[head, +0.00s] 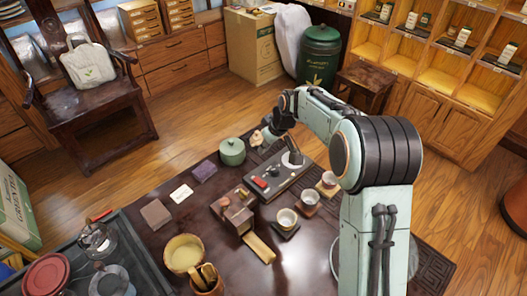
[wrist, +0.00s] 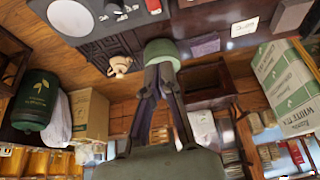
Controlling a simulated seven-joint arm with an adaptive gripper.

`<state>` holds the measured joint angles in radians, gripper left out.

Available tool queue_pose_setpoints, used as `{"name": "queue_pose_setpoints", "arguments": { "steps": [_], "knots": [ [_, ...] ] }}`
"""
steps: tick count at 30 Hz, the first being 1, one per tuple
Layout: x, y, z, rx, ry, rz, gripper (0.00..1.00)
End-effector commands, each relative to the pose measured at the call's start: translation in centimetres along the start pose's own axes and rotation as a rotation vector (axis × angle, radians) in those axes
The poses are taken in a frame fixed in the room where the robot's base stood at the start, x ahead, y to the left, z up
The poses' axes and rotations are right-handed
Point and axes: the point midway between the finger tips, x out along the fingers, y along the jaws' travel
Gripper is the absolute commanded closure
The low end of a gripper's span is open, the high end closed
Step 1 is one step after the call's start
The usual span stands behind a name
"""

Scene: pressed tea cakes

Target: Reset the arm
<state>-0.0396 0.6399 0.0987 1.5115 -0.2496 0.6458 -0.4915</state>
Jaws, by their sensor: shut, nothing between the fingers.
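My gripper (head: 269,135) is above the far edge of the dark tea table (head: 150,262). In the wrist view its two fingers (wrist: 161,72) come together at the tips with nothing between them. The jar (head: 232,152) stands upright on the table in the head view. A small clay teapot (wrist: 120,65) is beside it, partly hidden by my gripper in the head view.
A chair (head: 90,115) stands at the left. A stool (head: 371,85) and a green bin (head: 320,55) are behind. Open floor lies beyond the table.

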Motion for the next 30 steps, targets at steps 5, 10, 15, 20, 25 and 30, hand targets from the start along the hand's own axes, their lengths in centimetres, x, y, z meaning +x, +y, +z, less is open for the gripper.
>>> {"name": "queue_pose_setpoints", "arguments": {
  "steps": [5,10,15,20,25,30],
  "knots": [
    [0.0,0.0,0.0,0.0,0.0,0.0,1.0],
    [0.0,0.0,0.0,0.0,0.0,0.0,1.0],
    [-1.5,0.3,-0.8,-0.006,0.025,0.023,1.0],
    [-9.7,0.5,-2.8,-0.034,0.125,0.133,1.0],
    [-18.5,-3.1,1.9,0.015,0.123,0.215,1.0],
    [-22.1,-9.0,11.7,0.204,0.021,0.214,1.0]
  ]
}}
